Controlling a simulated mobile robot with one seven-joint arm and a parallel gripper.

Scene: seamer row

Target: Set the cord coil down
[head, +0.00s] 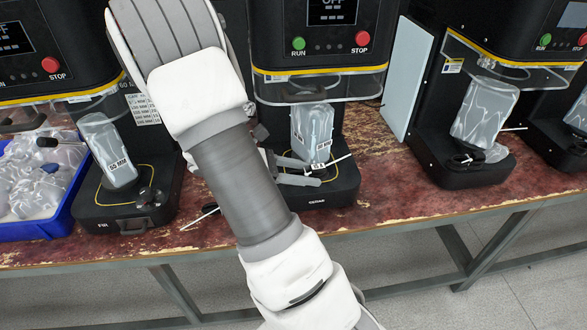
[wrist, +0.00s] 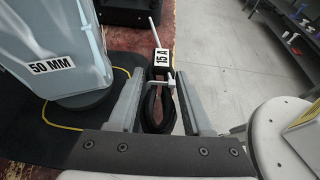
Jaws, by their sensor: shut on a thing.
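The cord coil (wrist: 152,112) is a dark loop between my gripper's two fingers in the wrist view, with a white tie and a white tag reading "15 A" at its far end. My gripper (wrist: 158,92) is shut on it. In the head view my gripper (head: 310,172) is low over the black base of the middle machine, in front of a clear wrapped piece (head: 312,130). My arm hides part of that base, and the coil is hard to make out there. I cannot tell whether the coil touches anything below.
A clear piece marked "50 MM" (wrist: 60,50) stands close left of my gripper. Machines stand along the worn red bench (head: 385,185). Another dark coil (head: 465,158) lies on the right machine's base. A blue bin (head: 40,228) holds clear pieces at left.

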